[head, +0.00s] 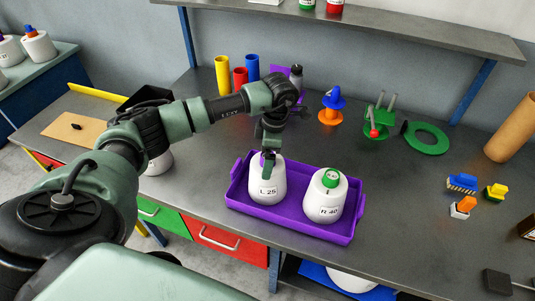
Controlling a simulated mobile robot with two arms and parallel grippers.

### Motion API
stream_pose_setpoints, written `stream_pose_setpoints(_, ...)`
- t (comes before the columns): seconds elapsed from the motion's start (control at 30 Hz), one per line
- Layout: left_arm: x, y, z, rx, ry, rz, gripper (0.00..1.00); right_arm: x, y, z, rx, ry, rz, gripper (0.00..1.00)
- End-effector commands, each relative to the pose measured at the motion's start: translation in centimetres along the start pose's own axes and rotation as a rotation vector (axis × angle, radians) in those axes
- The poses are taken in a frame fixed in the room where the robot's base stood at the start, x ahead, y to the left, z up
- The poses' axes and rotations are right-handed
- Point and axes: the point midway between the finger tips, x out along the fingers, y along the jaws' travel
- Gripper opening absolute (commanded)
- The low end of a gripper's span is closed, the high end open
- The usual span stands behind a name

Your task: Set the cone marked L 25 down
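The white cone marked L 25 (266,187) stands upright in the left part of the purple tray (289,223). My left gripper (268,161) points down at the top of this cone, with its fingers at the tip. The fingers hide most of the tip, and whether they are closed on it is not clear. I cannot tell whether the cone's base touches the tray floor. A second white cone marked R 40 (324,203), with a green top, stands to its right in the same tray. My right gripper is not in view.
Red, yellow and blue tubes (239,79), a blue and orange part (331,107), a green stand (377,122) and a green ring (427,138) are behind the tray. Brushes (462,183) lie to the right. The grey bench (400,215) is clear right of the tray.

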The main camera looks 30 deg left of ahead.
Motion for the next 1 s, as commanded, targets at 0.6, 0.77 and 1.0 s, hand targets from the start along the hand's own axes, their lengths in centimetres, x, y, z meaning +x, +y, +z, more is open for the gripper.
stream_pose_setpoints(0.6, 0.3, 0.0, 0.1, 0.0, 0.0, 0.0, 1.0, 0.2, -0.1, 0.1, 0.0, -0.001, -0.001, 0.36)
stream_pose_setpoints(0.77, -0.4, 0.1, 0.1, 0.0, -0.003, 0.003, 1.0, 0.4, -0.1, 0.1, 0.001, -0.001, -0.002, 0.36)
stream_pose_setpoints(1.0, -4.8, 0.1, 0.1, 0.001, -0.005, 0.006, 1.0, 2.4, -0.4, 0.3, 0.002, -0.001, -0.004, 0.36)
